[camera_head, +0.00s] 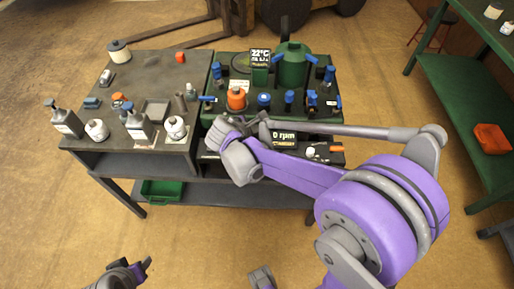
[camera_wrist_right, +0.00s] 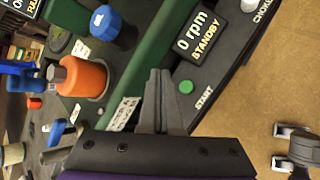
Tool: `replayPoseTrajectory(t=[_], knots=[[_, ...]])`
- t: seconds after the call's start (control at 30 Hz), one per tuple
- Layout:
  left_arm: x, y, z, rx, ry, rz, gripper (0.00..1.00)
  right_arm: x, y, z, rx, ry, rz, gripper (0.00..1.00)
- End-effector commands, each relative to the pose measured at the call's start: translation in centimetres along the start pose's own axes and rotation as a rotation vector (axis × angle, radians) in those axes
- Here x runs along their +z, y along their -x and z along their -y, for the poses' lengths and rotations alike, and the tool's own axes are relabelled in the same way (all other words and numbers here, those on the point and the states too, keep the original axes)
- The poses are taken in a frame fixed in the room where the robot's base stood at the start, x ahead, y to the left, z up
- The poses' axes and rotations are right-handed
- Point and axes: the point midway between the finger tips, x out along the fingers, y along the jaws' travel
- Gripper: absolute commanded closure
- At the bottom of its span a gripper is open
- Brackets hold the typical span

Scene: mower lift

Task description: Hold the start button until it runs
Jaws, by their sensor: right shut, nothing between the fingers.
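The green start button (camera_wrist_right: 186,87), labelled START, sits on the dark panel in the right wrist view. Beside it a display (camera_wrist_right: 195,36) reads 0 rpm STANDBY; the display also shows in the head view (camera_head: 284,138). My right gripper (camera_wrist_right: 160,74) is shut and empty. Its fingertips appear just left of the button in the wrist view, with a visible gap; I cannot tell their height above the panel. In the head view my right gripper (camera_head: 219,128) is at the front edge of the green bench, and the button is hidden. My left gripper (camera_head: 146,264) is low at the bottom left, away from the bench.
The green bench (camera_head: 330,128) carries an orange cap (camera_head: 236,98), several blue knobs and a green tank (camera_head: 292,66). A dark table (camera_head: 140,75) with bottles adjoins it on the left. A green shelf (camera_head: 465,75) stands at the right. The floor in front is clear.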

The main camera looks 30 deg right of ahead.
Motion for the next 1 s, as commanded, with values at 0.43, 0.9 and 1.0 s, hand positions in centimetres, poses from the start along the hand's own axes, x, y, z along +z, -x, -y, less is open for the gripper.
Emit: replayPoseTrajectory(t=[0.43, 0.9, 1.0], knots=[[2.7, -4.3, 0.0, 0.0, 0.0, 0.017, 0.5, -3.3, -4.5, 3.3, -0.001, 0.0, 0.0, 1.0], [3.0, -4.9, 0.0, 0.0, 0.0, 0.019, 0.5, -3.7, -5.1, 3.7, 0.0, -0.001, 0.0, 1.0], [3.0, -4.9, 0.0, 0.0, 0.0, 0.019, 0.5, -3.7, -5.1, 3.7, 0.0, -0.001, 0.0, 1.0]])
